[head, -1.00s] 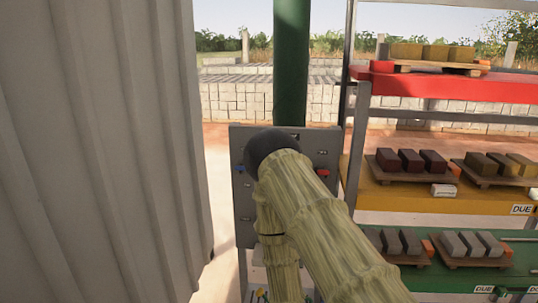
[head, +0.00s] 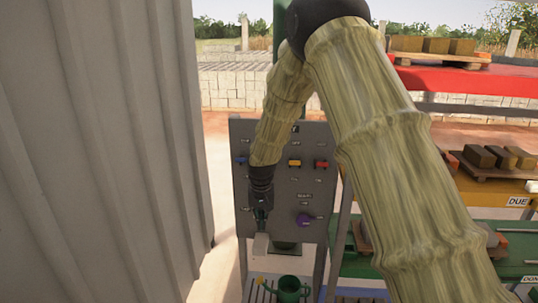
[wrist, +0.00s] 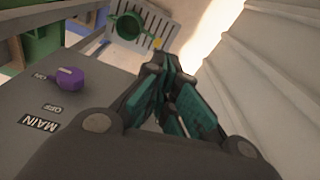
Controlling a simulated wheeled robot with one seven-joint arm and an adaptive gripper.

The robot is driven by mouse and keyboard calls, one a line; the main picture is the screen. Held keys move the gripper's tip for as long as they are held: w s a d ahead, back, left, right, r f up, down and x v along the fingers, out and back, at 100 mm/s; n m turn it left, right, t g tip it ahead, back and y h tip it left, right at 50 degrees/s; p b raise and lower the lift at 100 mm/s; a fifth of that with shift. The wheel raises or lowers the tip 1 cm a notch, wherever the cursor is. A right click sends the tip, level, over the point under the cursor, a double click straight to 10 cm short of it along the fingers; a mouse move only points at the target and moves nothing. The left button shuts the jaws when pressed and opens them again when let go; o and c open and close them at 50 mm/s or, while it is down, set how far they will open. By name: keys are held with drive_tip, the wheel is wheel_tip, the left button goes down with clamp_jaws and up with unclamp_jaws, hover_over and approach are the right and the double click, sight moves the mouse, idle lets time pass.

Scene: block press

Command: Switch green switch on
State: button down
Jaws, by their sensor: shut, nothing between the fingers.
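The grey switch panel (head: 316,190) stands upright beyond my arm. A blue switch (head: 241,161), a yellow switch (head: 294,163) and a red switch (head: 321,164) sit in its upper row. My forearm covers the panel between blue and yellow. I cannot make out a green switch in either view. A purple knob (head: 303,220) is lower right; it also shows in the wrist view (wrist: 68,79), near labels MAIN, OFF and ON. My gripper (head: 260,226) points down in front of the panel's lower left. Its teal fingers are shut and empty in the wrist view (wrist: 166,66).
A pale corrugated wall (head: 90,150) stands close on the left. A shelf rack with block pallets (head: 500,158) is on the right.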

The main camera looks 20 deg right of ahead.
drive_tip(key=w+d+r+m+t, duration=0.1)
drive_tip(key=w+d+r, duration=0.15)
drive_tip(key=r, duration=0.85)
drive_tip(key=w+d+r+h, duration=0.1)
drive_tip(key=w+d+r, duration=0.15)
drive_tip(key=r, duration=0.95)
drive_tip(key=w+d+r+m+t, duration=0.1)
drive_tip(key=w+d+r, duration=0.15)
drive_tip(key=r, duration=0.85)
drive_tip(key=p+x, duration=0.1)
drive_tip(key=x, duration=0.2)
drive_tip(key=p+x, duration=0.3)
drive_tip(key=x, duration=0.2)
drive_tip(key=shift+w+a+f+p, duration=0.25)
drive_tip(key=shift+w+a+p, duration=0.15)
drive_tip(key=shift+w, duration=0.1)
drive_tip(key=f+p, duration=0.2)
drive_tip(key=f, duration=0.1)
drive_tip(key=shift+s+a, duration=0.25)
drive_tip(key=shift+s, duration=0.1)
drive_tip(key=shift+s+a+f, duration=0.15)
drive_tip(key=shift+s+f, duration=0.2)
drive_tip(key=shift+f, duration=0.1)
drive_tip(key=shift+f+p, duration=0.3)
drive_tip(key=shift+f, duration=0.05)
drive_tip(key=shift+a+f+h+b, duration=0.15)
drive_tip(key=shift+h+b, duration=0.15)
drive_tip(key=shift+b, duration=0.1)
